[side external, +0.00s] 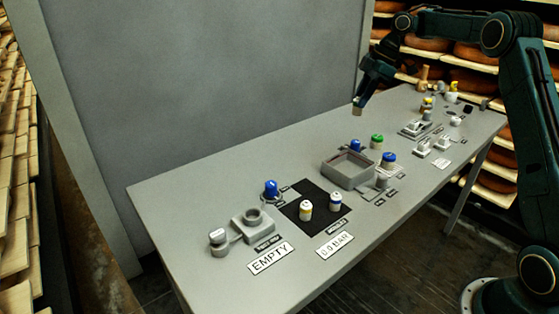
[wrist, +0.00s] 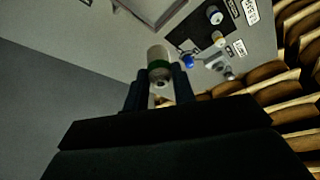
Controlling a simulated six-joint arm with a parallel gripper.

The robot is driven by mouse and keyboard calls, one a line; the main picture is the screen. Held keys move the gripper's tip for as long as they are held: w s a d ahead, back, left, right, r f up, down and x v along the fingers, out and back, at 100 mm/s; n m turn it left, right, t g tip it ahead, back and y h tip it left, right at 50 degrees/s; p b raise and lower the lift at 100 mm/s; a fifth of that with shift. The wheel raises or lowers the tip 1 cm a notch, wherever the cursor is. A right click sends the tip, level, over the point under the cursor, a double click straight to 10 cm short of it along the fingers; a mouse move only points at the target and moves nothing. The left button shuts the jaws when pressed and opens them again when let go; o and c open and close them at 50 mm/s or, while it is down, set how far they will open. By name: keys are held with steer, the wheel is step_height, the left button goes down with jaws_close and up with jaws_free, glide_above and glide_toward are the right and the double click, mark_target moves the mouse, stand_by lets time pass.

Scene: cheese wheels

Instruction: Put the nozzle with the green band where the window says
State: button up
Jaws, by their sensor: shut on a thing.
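My gripper (side external: 360,98) is raised above the far part of the table and is shut on a pale nozzle with a green band (wrist: 158,65). In the side view the held nozzle (side external: 357,109) is small, and its band cannot be made out. On a black mat (side external: 318,187) stand a nozzle with a yellow band (side external: 306,209) and a nozzle with a blue band (side external: 335,201). One window (side external: 270,258) reads "EMPTY" and another (side external: 335,245) reads "0.0 BAR". A window farther right (side external: 440,164) is too small to read.
A grey round socket (side external: 253,223) is left of the mat, beside a small grey fixture (side external: 218,241). A blue knob (side external: 271,188) stands behind the mat. A grey open tray (side external: 347,172) has blue and green-topped parts near it. More fixtures crowd the far right. Left table end is bare.

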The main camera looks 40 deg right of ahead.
steer(key=shift+f, duration=0.15)
step_height(320, 180, down, 16)
steer(key=shift+r, duration=0.25)
stand_by(0.4)
steer(key=shift+f, duration=0.1)
steer(key=shift+f, duration=2)
steer(key=shift+f, duration=0.15)
steer(key=o, duration=1)
